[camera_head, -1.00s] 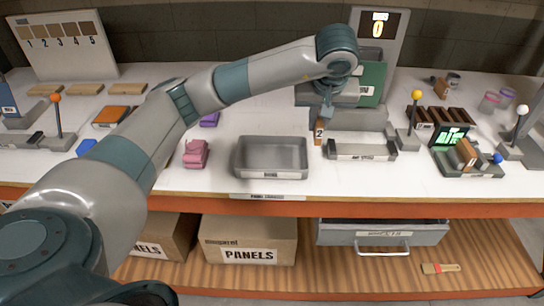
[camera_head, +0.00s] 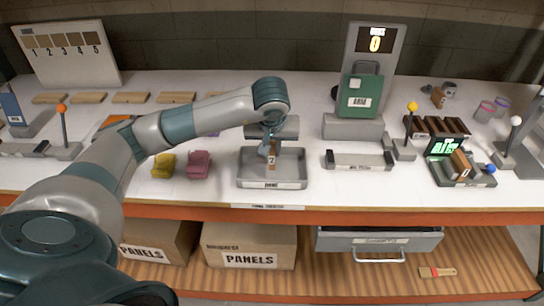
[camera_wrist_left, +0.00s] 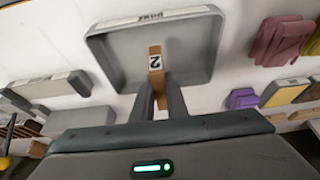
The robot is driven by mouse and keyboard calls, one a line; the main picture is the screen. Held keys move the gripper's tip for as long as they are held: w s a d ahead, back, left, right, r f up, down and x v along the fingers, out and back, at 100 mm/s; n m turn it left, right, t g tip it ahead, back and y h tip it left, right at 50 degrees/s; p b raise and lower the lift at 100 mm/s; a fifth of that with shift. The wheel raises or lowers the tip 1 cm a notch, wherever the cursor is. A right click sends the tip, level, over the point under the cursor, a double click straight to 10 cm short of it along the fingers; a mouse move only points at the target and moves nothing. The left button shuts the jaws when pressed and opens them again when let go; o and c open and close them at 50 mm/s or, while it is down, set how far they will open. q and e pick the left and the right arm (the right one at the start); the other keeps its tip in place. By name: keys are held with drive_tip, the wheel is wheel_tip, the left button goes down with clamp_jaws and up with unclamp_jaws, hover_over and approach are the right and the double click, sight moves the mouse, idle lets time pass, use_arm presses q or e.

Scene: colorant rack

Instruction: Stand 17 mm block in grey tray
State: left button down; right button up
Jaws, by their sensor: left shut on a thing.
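A narrow brown block (camera_head: 272,159) with a white number label is upright in my left gripper (camera_head: 270,148), over the grey tray (camera_head: 244,172). The tray is shallow and otherwise looks empty. In the left wrist view the block (camera_wrist_left: 155,62) carries a 2 and sits between the two fingers (camera_wrist_left: 157,100), with the tray (camera_wrist_left: 110,55) behind it. My left gripper is shut on the block. I cannot tell whether the block's lower end touches the tray floor. My right gripper is not in view.
A yellow object (camera_head: 164,166) and a pink object (camera_head: 198,164) stand left of the tray. A low grey fixture (camera_head: 358,161) is to its right. Behind that stands a machine with a green panel (camera_head: 359,96). A yellow-knobbed lever (camera_head: 410,125) is farther right. The table's front edge is close below the tray.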

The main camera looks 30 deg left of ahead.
use_arm(q)
drive_tip(key=shift+f, duration=0.1)
drive_tip(key=shift+f+p, duration=0.8)
drive_tip(key=shift+f, duration=1.1)
drive_tip(key=shift+f, duration=0.15)
drive_tip(key=shift+f, duration=0.1)
drive_tip(key=c, duration=1.7)
unclamp_jaws()
drive_tip(key=shift+c, duration=0.2)
drive_tip(key=shift+r, duration=0.2)
